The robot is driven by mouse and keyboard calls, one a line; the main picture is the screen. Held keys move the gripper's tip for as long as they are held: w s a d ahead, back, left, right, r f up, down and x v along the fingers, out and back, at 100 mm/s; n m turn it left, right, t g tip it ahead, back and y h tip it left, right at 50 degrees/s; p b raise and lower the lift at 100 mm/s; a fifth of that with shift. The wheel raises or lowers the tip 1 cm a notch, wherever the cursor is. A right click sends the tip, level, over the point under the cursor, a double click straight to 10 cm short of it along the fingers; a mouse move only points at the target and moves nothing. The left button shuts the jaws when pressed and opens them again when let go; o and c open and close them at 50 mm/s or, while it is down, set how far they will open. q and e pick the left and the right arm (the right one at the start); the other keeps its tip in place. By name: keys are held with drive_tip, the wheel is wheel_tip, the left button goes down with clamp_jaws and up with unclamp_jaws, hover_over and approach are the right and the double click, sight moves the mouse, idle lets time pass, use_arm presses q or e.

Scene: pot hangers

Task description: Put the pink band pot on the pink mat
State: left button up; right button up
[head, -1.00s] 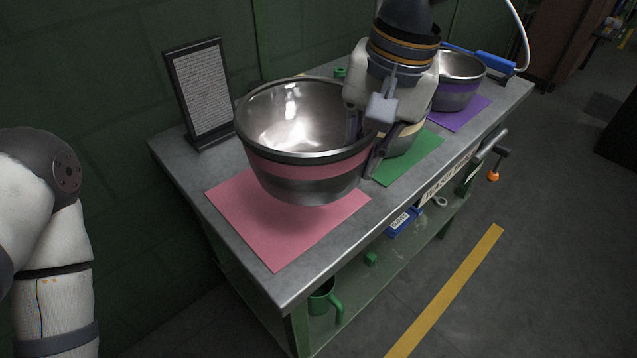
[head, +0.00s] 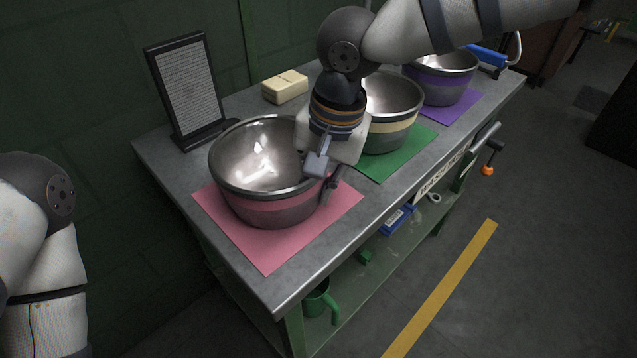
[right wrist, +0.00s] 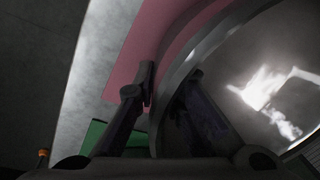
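The pink band pot (head: 262,206) is a steel bowl with a pink stripe. In the head view it sits upright on or just over the pink mat (head: 270,253), which shows around its front and sides. My right gripper (head: 328,188) is at the pot's right rim. In the right wrist view its two fingers (right wrist: 165,95) lie on either side of the pot's wall (right wrist: 240,75), shut on the rim. The pink mat also shows in the right wrist view (right wrist: 135,50). Only my left arm shows at the left edge; its gripper is out of view.
A framed board (head: 187,90) stands at the back left. A cream block (head: 285,87) lies behind the pots.

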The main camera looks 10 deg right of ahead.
drive_tip(key=o, duration=0.4)
drive_tip(key=shift+c, duration=0.2)
use_arm(q)
drive_tip(key=shift+w+r+p, duration=0.4)
drive_tip(key=shift+w+r, duration=0.1)
use_arm(e)
wheel_tip(320, 180, up, 12)
drive_tip(key=s+d, duration=0.1)
drive_tip(key=shift+d+r, duration=0.15)
drive_tip(key=shift+d, duration=0.15)
